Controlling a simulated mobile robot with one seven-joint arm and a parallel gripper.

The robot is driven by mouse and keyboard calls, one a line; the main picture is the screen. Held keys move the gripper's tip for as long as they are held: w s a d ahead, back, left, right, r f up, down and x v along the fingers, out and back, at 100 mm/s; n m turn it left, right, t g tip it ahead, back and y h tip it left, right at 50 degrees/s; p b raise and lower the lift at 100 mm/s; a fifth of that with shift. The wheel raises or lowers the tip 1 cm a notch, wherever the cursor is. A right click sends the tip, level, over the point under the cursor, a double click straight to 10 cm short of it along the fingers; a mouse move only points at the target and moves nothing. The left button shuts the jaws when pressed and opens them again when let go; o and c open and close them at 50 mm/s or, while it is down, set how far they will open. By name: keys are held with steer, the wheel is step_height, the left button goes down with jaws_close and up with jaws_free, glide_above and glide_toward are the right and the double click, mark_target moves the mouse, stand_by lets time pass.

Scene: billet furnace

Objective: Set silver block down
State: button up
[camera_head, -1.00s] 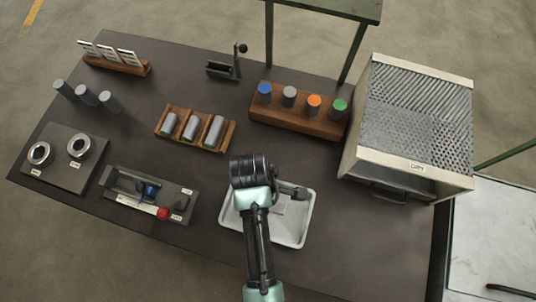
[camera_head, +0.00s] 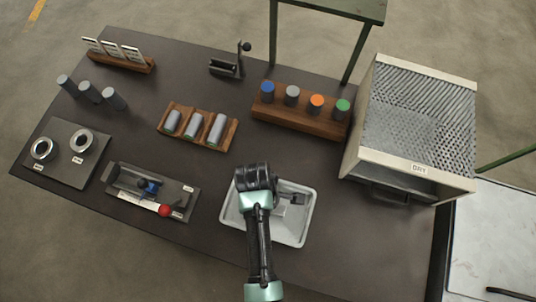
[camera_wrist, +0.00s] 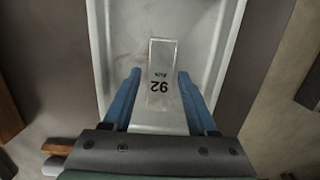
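The silver block (camera_wrist: 163,62) is a flat, pale bar marked "92". In the wrist view it lies in the light-grey tray (camera_wrist: 222,50), lengthwise between my two blue fingers. My gripper (camera_wrist: 159,76) is open, with a gap showing on each side of the block. In the head view my gripper (camera_head: 297,199) is low over the tray (camera_head: 303,229), at its right half. The block is hard to make out there, partly hidden by my arm.
A furnace-like box (camera_head: 420,120) labelled "DRY" stands right of the tray. A wooden rack (camera_head: 297,120) with coloured-top cylinders is behind it. A wooden cradle (camera_head: 232,136) holds grey cylinders. A fixture with a red knob (camera_head: 165,210) lies left. Bare tabletop separates these.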

steer(key=shift+o, duration=0.3)
steer(key=shift+r, duration=0.1)
step_height(320, 180, up, 12)
steer(key=a, duration=0.1)
steer(key=w+a+r+m+t+y, duration=0.1)
steer(key=w+r+m+t, duration=0.2)
steer(key=w+r+t, duration=0.7)
steer(key=w+r+m+t, duration=0.35)
steer(key=w+r, duration=0.85)
steer(key=r, duration=0.6)
step_height(320, 180, up, 17)
steer(key=m+t, duration=0.4)
steer(key=t, duration=0.2)
steer(key=s+d+r+m+t, duration=0.1)
steer(key=s+r+t, duration=0.3)
steer(key=r, duration=0.6)
steer(key=s+d+r+m+t, duration=0.1)
steer(key=s+r+m+t, duration=0.2)
steer(key=s+r, duration=0.5)
step_height(320, 180, up, 3)
steer(key=shift+s+f+t, duration=0.1)
steer(key=shift+s+t, duration=0.1)
steer(key=shift+t, duration=0.45)
